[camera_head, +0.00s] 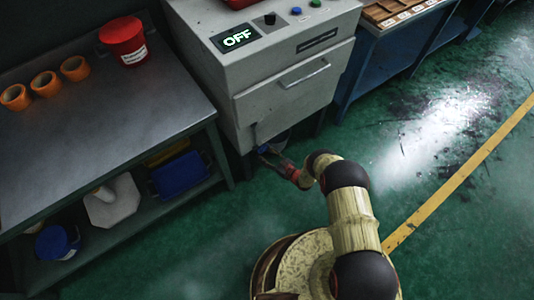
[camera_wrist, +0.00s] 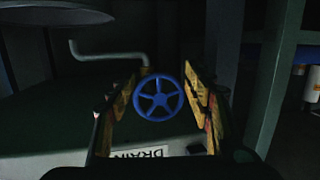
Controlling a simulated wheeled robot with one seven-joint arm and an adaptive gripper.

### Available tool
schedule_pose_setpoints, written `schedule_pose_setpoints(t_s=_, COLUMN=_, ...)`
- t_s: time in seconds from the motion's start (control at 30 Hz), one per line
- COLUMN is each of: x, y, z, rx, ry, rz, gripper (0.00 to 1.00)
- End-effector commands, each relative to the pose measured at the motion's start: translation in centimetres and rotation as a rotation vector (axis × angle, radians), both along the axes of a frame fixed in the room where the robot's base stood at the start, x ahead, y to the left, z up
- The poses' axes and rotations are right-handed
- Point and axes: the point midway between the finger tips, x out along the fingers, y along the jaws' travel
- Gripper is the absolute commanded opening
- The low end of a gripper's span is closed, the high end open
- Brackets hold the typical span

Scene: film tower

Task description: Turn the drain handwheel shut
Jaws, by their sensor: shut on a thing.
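The drain handwheel (camera_wrist: 157,98) is a blue spoked wheel in the middle of the wrist view. A plate with the word DRAIN (camera_wrist: 143,153) lies below it in the picture. My gripper (camera_wrist: 157,88) has a finger on each side of the wheel and is shut on it. In the head view my gripper (camera_head: 272,156) reaches in low under the grey machine (camera_head: 285,85), where a bit of the blue handwheel (camera_head: 262,149) shows. The machine's display reads OFF. How far the wheel is turned cannot be told.
A metal bench (camera_head: 90,125) with orange rings (camera_head: 46,84) and a red bucket (camera_head: 124,40) stands at left. Its lower shelf holds a blue bin (camera_head: 181,176). A grey pipe (camera_wrist: 110,55) runs behind the wheel. Open green floor (camera_head: 440,130) lies to the right.

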Motion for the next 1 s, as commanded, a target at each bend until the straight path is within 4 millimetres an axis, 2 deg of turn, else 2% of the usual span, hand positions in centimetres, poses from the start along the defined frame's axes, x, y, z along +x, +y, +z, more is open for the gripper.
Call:
schedule_pose_setpoints(t_s=0.03, x=-0.6, y=0.2, z=-0.3, rx=0.036, ry=0.029, rz=0.006, gripper=0.26)
schedule_pose_setpoints(t_s=0.5, x=-1.1, y=1.1, z=-0.1, rx=0.383, ry=0.263, rz=0.005, gripper=0.26)
schedule_pose_setpoints(t_s=1.0, x=-1.3, y=1.4, z=0.3, rx=0.568, ry=0.386, rz=0.005, gripper=0.25)
